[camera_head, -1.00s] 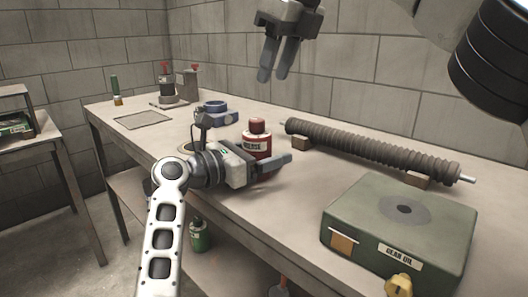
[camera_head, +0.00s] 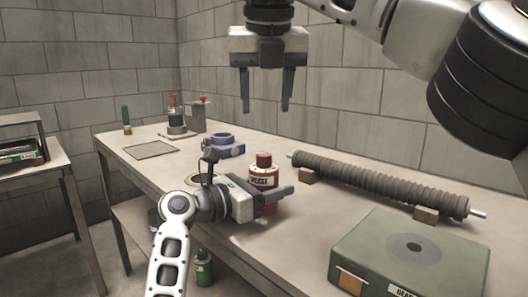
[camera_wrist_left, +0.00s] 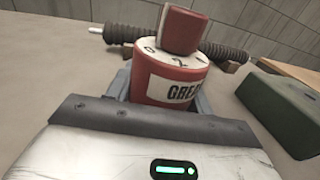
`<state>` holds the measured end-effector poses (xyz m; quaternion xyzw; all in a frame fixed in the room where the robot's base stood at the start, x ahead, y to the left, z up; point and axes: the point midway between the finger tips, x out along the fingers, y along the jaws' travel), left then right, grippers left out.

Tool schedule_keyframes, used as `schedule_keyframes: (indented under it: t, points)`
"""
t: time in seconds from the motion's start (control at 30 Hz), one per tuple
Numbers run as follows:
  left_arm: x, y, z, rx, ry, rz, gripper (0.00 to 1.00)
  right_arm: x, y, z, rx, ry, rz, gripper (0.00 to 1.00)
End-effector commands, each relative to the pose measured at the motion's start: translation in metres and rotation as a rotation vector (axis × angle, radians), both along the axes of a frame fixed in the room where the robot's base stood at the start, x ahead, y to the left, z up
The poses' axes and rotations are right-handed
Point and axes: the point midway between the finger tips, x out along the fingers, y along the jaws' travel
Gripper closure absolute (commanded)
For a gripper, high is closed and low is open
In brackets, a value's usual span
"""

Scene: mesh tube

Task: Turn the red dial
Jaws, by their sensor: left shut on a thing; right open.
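The red dial (camera_head: 264,159) is a red knob on top of a red can labelled GREASE (camera_head: 262,178); the can stands upright on the workbench. In the left wrist view the dial (camera_wrist_left: 181,30) sits on the can's white top, which has dark marks. My left gripper (camera_head: 276,197) is shut on the can's body (camera_wrist_left: 165,80), low down, with a grey finger on each side. My right gripper (camera_head: 266,106) is open and empty, fingers pointing down, above the dial and clearly apart from it.
The workbench (camera_head: 225,225) carries a ribbed tube (camera_head: 380,182) on wooden blocks behind the can. A green gear oil box (camera_head: 375,240) stands at the right and a blue ring-shaped clamp (camera_head: 224,144) behind left. A block wall (camera_head: 340,100) rises behind.

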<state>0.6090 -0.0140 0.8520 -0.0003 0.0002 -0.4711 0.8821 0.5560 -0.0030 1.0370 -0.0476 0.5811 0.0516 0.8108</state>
Motion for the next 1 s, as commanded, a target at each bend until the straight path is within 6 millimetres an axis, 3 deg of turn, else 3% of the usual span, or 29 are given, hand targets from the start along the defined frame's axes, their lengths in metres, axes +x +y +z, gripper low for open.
schedule_keyframes:
  t: [0.2, 0.37, 0.8, 1.0]
  points:
    - [0.000, 0.000, -0.001, 0.000, 0.001, 0.001, 0.75, -0.007, 0.010, 0.006, 0.009, -0.057, -0.255, 0.52]
    - [0.000, 0.000, -0.001, 0.000, 0.001, 0.001, 0.75, -0.005, 0.011, 0.000, 0.014, -0.068, -0.309, 0.52]
    - [0.000, 0.000, -0.001, 0.000, 0.001, 0.000, 0.75, 0.025, 0.005, -0.075, 0.015, -0.065, -0.308, 0.52]
    - [0.000, 0.000, -0.001, 0.000, 0.001, 0.000, 0.75, 0.035, 0.004, -0.097, 0.016, -0.067, -0.308, 0.52]
